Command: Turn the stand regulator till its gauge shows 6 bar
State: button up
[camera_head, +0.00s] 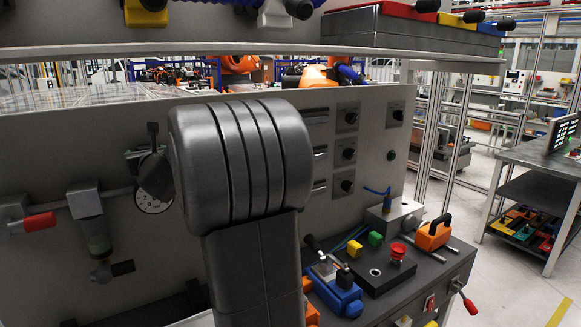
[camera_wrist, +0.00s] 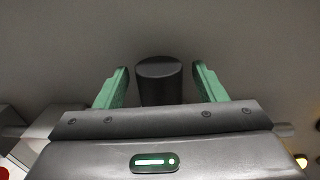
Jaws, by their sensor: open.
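In the wrist view my gripper (camera_wrist: 160,72) is open. Its two green fingers stand on either side of a dark round knob (camera_wrist: 160,88), which looks like the regulator's. A gap shows between the knob and each finger. In the head view the white gauge (camera_head: 153,205) is on the grey panel at left. A dark part covers its upper half, and I cannot read its needle or value. My grey arm fills the middle of the head view and hides the gripper there.
Left of the gauge are a filter bowl (camera_head: 97,243) and a red-handled valve (camera_head: 38,222) on the panel. Right of my arm, a bench holds a red button (camera_head: 397,252), a blue clamp (camera_head: 335,290) and an orange padlock (camera_head: 433,233). A shelf edge (camera_head: 200,49) runs above.

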jog(key=shift+d+r+n+g+y+p, duration=0.2)
jog(key=shift+n+g+y+p, duration=0.5)
jog(key=shift+p, duration=2.1)
jog(key=shift+s+d+f+b, duration=0.25)
jog(key=shift+s+d+b, duration=0.05)
jog(key=shift+s, duration=0.15)
jog(key=shift+s+d, duration=0.25)
jog(key=shift+s, duration=0.05)
jog(key=shift+s+r, duration=0.1)
